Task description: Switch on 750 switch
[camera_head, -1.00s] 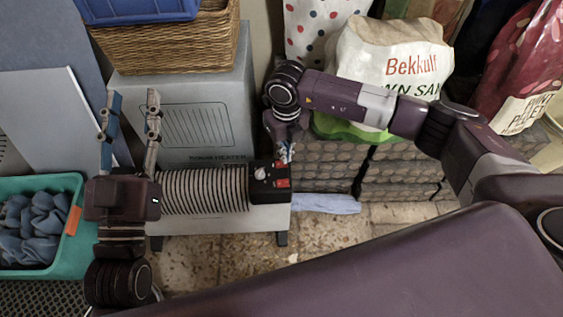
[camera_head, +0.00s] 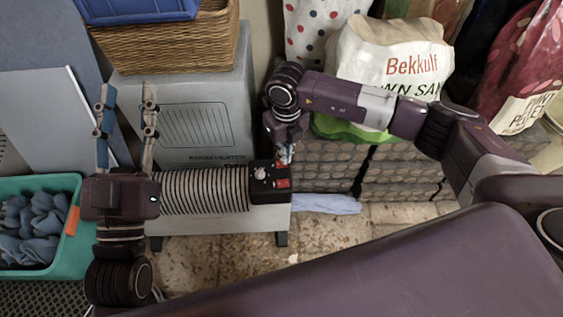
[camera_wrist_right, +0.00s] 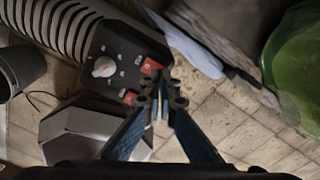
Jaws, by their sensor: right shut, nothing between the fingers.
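The heater's black control panel (camera_head: 264,197) sits at the right end of the ribbed heater body and carries a pale round knob (camera_head: 260,173). Two red switches show on it in the right wrist view, an upper one (camera_wrist_right: 151,65) and a lower one (camera_wrist_right: 129,97); their markings are too small to read, so I cannot tell which is 750. My right gripper (camera_head: 285,158) is shut and empty, its tips close over the panel's switch side; contact cannot be told. It also shows in the right wrist view (camera_wrist_right: 163,86). My left gripper (camera_head: 128,92) is open and empty, left of the panel.
A grey room heater box (camera_head: 205,90) with a wicker basket (camera_head: 175,45) on top stands behind. A teal bin (camera_head: 75,245) of blue cloths is at the left. Sacks, including a white one (camera_head: 365,55), stand behind my right arm. Tiled floor (camera_head: 330,235) shows in front.

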